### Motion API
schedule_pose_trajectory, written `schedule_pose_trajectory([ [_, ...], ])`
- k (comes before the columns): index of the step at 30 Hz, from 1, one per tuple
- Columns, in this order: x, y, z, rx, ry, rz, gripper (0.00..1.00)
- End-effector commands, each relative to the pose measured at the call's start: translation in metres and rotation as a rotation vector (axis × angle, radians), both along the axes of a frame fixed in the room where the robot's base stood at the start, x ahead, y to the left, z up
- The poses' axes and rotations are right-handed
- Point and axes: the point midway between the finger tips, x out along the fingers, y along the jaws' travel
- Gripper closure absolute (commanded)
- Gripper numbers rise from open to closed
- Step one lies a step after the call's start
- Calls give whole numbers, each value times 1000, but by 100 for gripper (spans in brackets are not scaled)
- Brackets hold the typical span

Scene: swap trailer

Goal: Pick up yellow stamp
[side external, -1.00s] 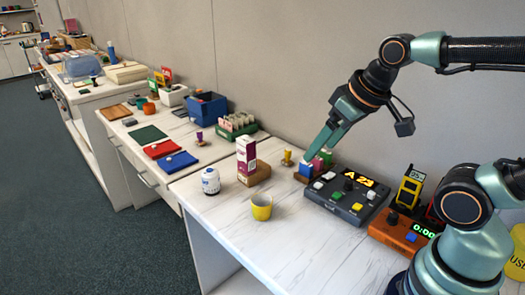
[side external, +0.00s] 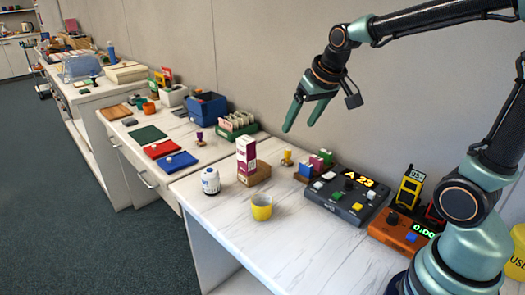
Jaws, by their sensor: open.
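The yellow stamp (side external: 287,158) stands upright on the white worktop near the wall, a small yellow knobbed piece just right of the white and magenta carton. My gripper (side external: 299,127) is open with nothing between its two green fingers. It points down and shows above and slightly right of the stamp in the picture, apart from it. How far it is from the stamp in depth is hard to tell.
A holder with blue (side external: 306,171), magenta and green pieces stands just right of the stamp. The carton (side external: 246,153) is on a wooden block. A yellow cup (side external: 261,208), white bottle (side external: 210,181) and dark control box (side external: 345,196) surround clear worktop.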

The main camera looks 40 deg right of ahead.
Motion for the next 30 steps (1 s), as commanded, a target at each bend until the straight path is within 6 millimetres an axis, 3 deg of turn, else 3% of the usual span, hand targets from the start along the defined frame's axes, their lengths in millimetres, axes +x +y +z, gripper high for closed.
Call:
schedule_pose_trajectory([
  [6, 55, -47, -32, 24, 24, -125, 21],
  [13, 99, -100, -82, 47, 37, -247, 21],
  [19, 117, -132, -119, 61, 42, -318, 21],
  [30, 132, -144, -159, 66, 46, -337, 21],
])
